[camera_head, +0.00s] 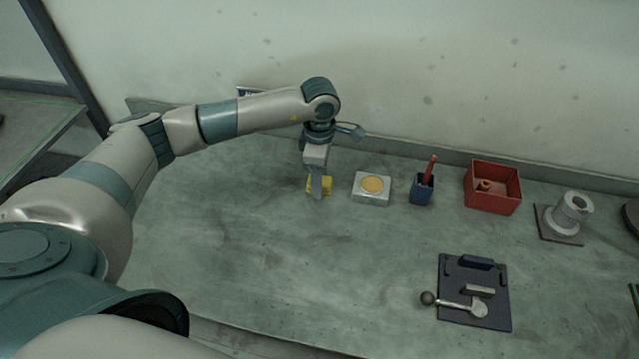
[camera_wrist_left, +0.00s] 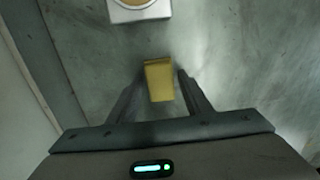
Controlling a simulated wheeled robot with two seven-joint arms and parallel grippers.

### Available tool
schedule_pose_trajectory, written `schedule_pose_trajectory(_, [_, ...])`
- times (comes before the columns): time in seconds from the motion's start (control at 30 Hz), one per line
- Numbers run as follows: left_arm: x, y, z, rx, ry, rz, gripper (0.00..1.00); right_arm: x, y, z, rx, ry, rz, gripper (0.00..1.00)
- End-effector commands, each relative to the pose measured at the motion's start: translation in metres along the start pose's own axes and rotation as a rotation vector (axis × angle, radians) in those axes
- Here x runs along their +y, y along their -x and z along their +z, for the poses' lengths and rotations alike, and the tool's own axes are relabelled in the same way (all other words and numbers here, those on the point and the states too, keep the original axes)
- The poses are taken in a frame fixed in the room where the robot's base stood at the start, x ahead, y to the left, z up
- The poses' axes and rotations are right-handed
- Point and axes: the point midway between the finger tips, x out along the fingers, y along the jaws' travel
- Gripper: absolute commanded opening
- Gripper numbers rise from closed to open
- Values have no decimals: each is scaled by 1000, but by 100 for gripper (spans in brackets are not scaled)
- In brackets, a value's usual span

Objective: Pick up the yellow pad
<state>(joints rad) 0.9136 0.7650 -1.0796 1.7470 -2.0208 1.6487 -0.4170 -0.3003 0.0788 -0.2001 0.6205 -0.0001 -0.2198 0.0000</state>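The yellow pad (camera_head: 326,186) lies on the grey-green table, partly hidden behind my left gripper in the head view. In the left wrist view the yellow pad (camera_wrist_left: 160,80) is a small block between the two fingers. My left gripper (camera_head: 318,194) points down over the pad. In the left wrist view my left gripper (camera_wrist_left: 160,85) is open, with a gap visible between each finger and the pad. Its height above the table is hard to judge. My right gripper is not in view.
A silver box with a round yellow top (camera_head: 371,187) stands just right of the pad. Further right are a blue cup with a red stick (camera_head: 421,190), a red bin (camera_head: 493,205), a grey flanged part (camera_head: 570,213) and a dark plate with a lever (camera_head: 455,285). The front middle table is clear.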

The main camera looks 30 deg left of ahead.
Motion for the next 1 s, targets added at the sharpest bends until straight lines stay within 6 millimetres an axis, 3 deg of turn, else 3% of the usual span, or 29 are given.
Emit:
schedule_pose_trajectory(0.03, [0,0,0,0,0,0,32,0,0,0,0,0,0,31])
schedule_pose_trajectory(0.1, [0,0,0,0,0,0,16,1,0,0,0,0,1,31])
schedule_pose_trajectory(0.13, [0,0,0,0,0,0,12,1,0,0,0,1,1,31])
schedule_pose_trajectory(0.57, [1,5,0,-2,0,3,12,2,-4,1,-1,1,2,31])
schedule_pose_trajectory(0.87, [1,40,0,-1,-1,6,12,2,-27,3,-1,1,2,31])
schedule_pose_trajectory(1.0, [-2,54,31,-4,-5,5,12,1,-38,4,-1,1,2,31])
